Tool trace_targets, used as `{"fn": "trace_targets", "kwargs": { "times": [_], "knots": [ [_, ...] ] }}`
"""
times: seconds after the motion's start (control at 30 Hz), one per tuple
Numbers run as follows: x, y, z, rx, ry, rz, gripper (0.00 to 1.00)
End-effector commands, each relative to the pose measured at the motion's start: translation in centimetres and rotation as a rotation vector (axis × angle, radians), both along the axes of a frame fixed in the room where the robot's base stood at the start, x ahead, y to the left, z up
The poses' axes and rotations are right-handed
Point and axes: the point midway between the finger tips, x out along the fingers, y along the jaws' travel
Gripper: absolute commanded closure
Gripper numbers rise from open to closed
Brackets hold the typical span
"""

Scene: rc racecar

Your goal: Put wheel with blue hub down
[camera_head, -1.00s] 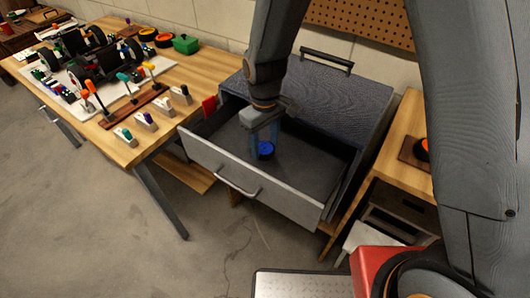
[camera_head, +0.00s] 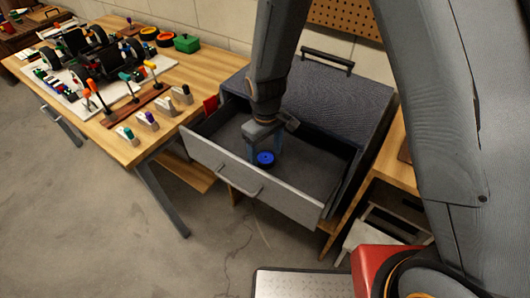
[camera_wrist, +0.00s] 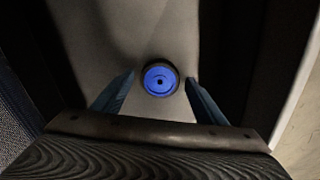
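The wheel with a blue hub (camera_head: 265,158) and dark tyre lies flat, hub up, on the floor of the open grey drawer (camera_head: 215,165). In the wrist view the wheel (camera_wrist: 160,78) sits centred between my fingertips. My gripper (camera_head: 264,152) points down into the drawer over the wheel. In the wrist view my gripper (camera_wrist: 160,77) is open, its two blue-grey fingers on either side of the wheel with a narrow gap at each side. The fingers seem apart from the tyre.
The drawer's front panel with its handle (camera_head: 238,183) and side walls surround my gripper. A wooden workbench (camera_head: 120,150) at left carries a partly built car (camera_head: 95,60), tools and clamps. A small shelf (camera_head: 400,175) stands at right. The drawer floor right of the wheel is bare.

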Motion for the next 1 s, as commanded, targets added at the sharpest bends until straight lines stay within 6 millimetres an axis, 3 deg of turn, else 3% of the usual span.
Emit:
{"fn": "trace_targets", "kwargs": {
  "times": [0.37,1.0],
  "knots": [
    [0.1,0.0,0.9,0.001,-0.002,0.000,0.34],
    [0.1,0.0,11.0,0.001,-0.003,0.000,0.34]
  ]
}}
